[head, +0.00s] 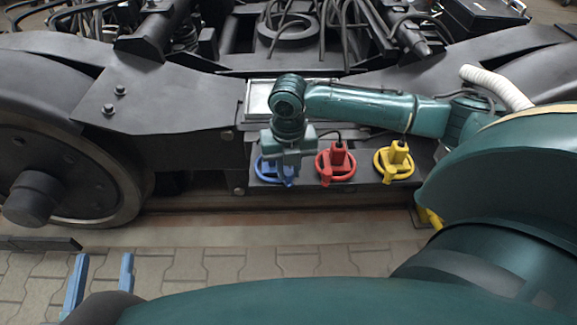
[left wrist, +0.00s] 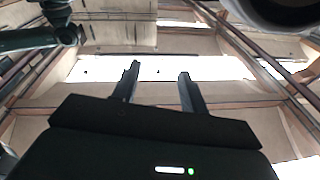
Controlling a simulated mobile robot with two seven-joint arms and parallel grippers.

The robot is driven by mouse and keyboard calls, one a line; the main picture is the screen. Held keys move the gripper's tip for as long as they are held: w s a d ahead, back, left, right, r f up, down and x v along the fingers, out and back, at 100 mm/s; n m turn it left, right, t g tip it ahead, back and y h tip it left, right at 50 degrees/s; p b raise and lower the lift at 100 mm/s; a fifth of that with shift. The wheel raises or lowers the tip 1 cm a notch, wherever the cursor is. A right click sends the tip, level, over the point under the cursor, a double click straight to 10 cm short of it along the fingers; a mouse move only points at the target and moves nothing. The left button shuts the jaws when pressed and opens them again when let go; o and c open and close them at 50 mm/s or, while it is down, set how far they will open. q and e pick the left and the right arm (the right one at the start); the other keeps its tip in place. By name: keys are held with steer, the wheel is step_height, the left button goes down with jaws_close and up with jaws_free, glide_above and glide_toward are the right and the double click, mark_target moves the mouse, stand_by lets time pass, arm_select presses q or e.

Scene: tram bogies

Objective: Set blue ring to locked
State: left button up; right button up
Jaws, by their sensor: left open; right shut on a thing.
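The blue ring (head: 262,170) is a small handwheel at the left end of a row on the dark bogie panel. My right gripper (head: 279,172) comes down over it from above and is shut on it, hiding much of the ring and its middle. Its setting cannot be read. My left gripper (head: 100,278) is open and empty at the lower left, with its two blue fingers apart. In the left wrist view the open left fingers (left wrist: 160,82) point toward bright windows, with nothing between them.
A red ring (head: 336,164) and a yellow ring (head: 394,163) sit to the right of the blue one. A pale framed plate (head: 257,98) is behind my right arm. A large wheel (head: 60,170) stands at left. The paved floor (head: 210,268) in front is mostly clear.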

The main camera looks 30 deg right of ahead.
jaws_close()
